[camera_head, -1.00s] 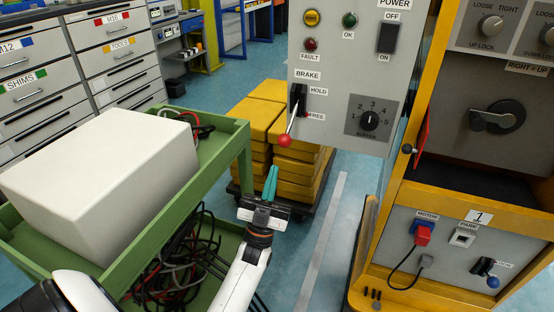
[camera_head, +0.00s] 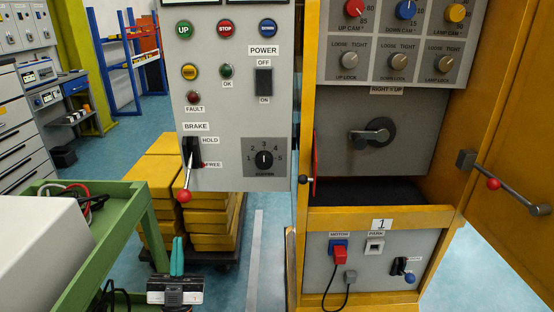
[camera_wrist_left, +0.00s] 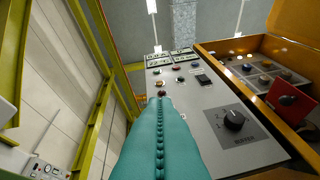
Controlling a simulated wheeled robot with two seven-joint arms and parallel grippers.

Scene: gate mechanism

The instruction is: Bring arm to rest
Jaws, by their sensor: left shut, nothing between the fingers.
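My left gripper (camera_head: 177,258) shows at the lower left of the head view, its teal fingers shut and pointing up, with nothing between them. It is below the grey control panel (camera_head: 222,100). The brake lever (camera_head: 187,170) on that panel has a red ball end and hangs down above the gripper, apart from it. In the left wrist view the shut teal fingers (camera_wrist_left: 158,130) point toward the panel (camera_wrist_left: 215,110) and hide part of its left side. My right gripper is not in view.
A green cart (camera_head: 118,215) with a white box (camera_head: 40,255) stands at left. Yellow blocks (camera_head: 205,215) are stacked behind the gripper. The yellow cabinet (camera_head: 380,216) at right has a crank (camera_head: 375,134), a red motor plug (camera_head: 340,256) and an open door (camera_head: 515,150).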

